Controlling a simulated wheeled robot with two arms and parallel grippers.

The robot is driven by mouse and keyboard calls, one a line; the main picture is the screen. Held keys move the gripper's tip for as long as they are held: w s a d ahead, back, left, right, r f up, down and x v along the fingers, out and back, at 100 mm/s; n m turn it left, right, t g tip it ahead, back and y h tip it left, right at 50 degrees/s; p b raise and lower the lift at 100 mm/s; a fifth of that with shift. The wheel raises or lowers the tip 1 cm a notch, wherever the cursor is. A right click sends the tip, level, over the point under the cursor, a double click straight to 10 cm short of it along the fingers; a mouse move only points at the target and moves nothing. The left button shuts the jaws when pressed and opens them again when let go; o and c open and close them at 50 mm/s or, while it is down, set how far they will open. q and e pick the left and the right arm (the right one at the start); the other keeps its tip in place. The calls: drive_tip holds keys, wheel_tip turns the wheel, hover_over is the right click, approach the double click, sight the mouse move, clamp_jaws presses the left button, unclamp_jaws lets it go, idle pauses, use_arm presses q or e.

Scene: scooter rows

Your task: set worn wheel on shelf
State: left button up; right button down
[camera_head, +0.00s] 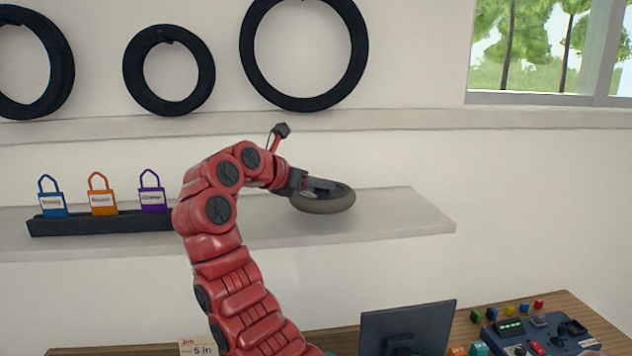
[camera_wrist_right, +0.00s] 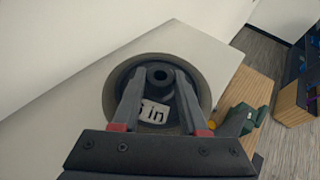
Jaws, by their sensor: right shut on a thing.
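The worn wheel (camera_head: 325,204) is a small grey-brown scooter wheel, lying about flat at the right part of the shelf (camera_head: 405,215) in the head view. My right gripper (camera_head: 318,184) is shut on the wheel from above, at its hub. In the right wrist view the wheel (camera_wrist_right: 205,90) sits between the two fingers of my right gripper (camera_wrist_right: 160,88), with a "5 in" label partly hidden by them. I cannot tell whether the wheel touches the shelf or hangs just above it. My left gripper is not in view.
Blue, orange and purple tags (camera_head: 103,201) stand in a black holder (camera_head: 80,225) at the shelf's left. Tyres (camera_head: 170,110) rest on a ledge above. A dark screen (camera_head: 405,330) and a blue device (camera_head: 545,335) stand on the wooden bench below. The shelf's right end is clear.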

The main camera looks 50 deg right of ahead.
sight(308, 190)
drive_tip(key=shift+w+d+r+p, duration=0.1)
drive_tip(key=shift+w+d+p, duration=0.3)
drive_tip(key=shift+w+d, duration=0.2)
drive_tip(key=shift+w+d+f, duration=0.1)
drive_tip(key=shift+d+f, duration=0.05)
drive_tip(key=shift+f, duration=0.2)
wheel_tip(308, 190, down, 3)
drive_tip(key=shift+r+p, duration=0.15)
drive_tip(key=shift+p, duration=0.95)
drive_tip(key=shift+f, duration=0.2)
drive_tip(key=shift+f, duration=0.15)
drive_tip(key=shift+c, duration=2.2)
unclamp_jaws()
